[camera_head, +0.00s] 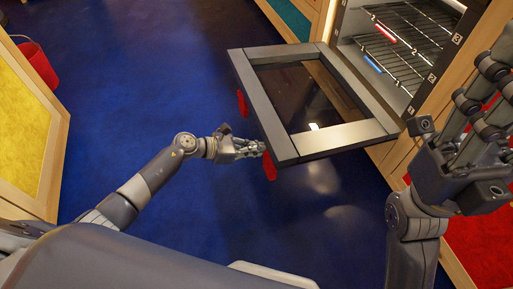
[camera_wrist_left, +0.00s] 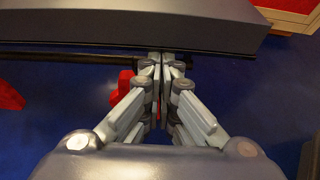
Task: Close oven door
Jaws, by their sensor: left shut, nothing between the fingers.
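The oven door (camera_head: 343,136) is a grey frame around dark glass. It hangs open, swung down to about level, in front of the lit oven (camera_head: 397,38). Red pieces show along its outer edge. My left gripper (camera_head: 262,149) is shut and empty at the door's near outer corner. In the left wrist view, its closed fingertips (camera_wrist_left: 161,58) reach a dark bar (camera_wrist_left: 70,58) beside the grey door edge (camera_wrist_left: 150,28); I cannot tell whether they touch. My right gripper (camera_head: 484,100) is raised at the right, close to the camera; its opening is unclear.
Wire racks (camera_head: 408,45) and a red and a blue item show inside the oven. A yellow-fronted wooden cabinet (camera_head: 25,130) and a red bucket (camera_head: 40,63) stand at the left. The blue floor (camera_head: 150,70) between is clear.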

